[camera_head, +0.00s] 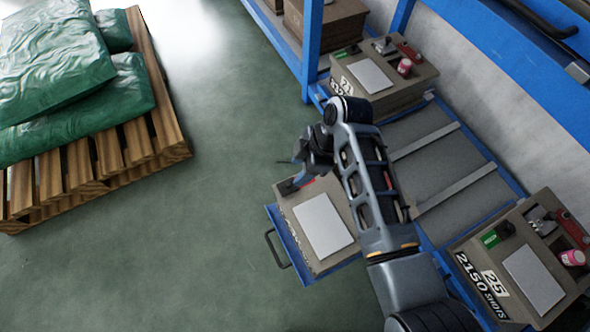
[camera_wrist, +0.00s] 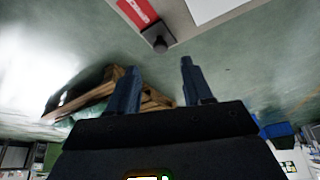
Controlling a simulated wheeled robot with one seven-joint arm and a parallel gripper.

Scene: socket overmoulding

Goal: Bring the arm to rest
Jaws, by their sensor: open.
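My gripper (camera_head: 291,170) hangs over the far left corner of a brown block (camera_head: 290,207) on the pulled-out blue drawer (camera_head: 285,243). In the wrist view, my gripper (camera_wrist: 160,66) has its two dark blue fingers wide apart with nothing between them. The block's corner, with a dark knob (camera_wrist: 155,38) and a red label (camera_wrist: 139,12), lies beyond the fingertips and looks apart from them. My arm (camera_head: 372,185) reaches up from the lower right, bends, and hides part of the block and drawer.
Similar brown blocks stand at the upper right (camera_head: 410,90) and lower right (camera_head: 483,280) in the blue rack (camera_head: 312,50). A wooden pallet (camera_head: 125,150) with green sacks (camera_head: 60,60) stands at the left. The green floor (camera_head: 200,240) between is clear.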

